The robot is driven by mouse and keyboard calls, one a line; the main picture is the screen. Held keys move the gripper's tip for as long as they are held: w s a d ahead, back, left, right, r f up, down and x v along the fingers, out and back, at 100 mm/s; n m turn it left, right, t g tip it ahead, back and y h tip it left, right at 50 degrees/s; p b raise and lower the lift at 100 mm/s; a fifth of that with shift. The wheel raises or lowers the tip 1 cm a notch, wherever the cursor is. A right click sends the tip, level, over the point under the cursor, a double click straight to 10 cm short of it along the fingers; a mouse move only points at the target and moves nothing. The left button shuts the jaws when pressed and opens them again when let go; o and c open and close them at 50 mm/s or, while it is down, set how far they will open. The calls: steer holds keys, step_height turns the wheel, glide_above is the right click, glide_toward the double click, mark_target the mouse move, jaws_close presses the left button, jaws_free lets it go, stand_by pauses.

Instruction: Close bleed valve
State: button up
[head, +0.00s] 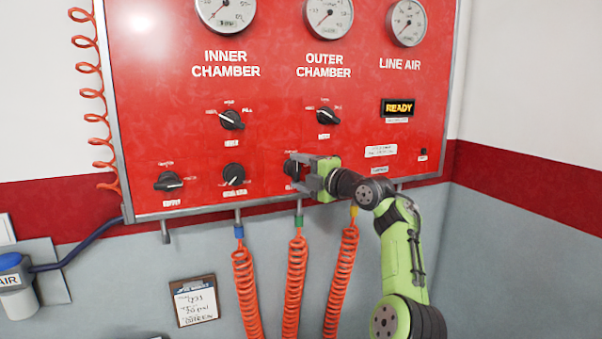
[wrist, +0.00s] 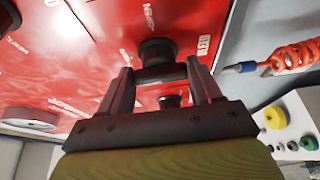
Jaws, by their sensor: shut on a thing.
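My gripper (head: 299,172) is at the lower middle of the red panel, shut on a black knob (head: 291,168). The label under this knob is mostly hidden or too small to read surely; it stands where the bleed valve seems to be. In the wrist view the knob (wrist: 158,70) sits between the two fingers of my gripper (wrist: 160,76), one on each side of it. The knob's exact turn cannot be told.
Other black knobs on the red panel (head: 270,60) are the supply knob (head: 168,181), the regulator knob (head: 233,174), the inner knob (head: 232,120) and the outer knob (head: 325,116). Orange coiled hoses (head: 294,285) hang below.

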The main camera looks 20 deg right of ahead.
steer(key=o, duration=1.1)
steer(key=shift+c, duration=0.2)
steer(key=b+v, duration=0.7)
steer(key=v, duration=0.8)
steer(key=shift+s+b, duration=0.35)
steer(key=shift+b, duration=0.05)
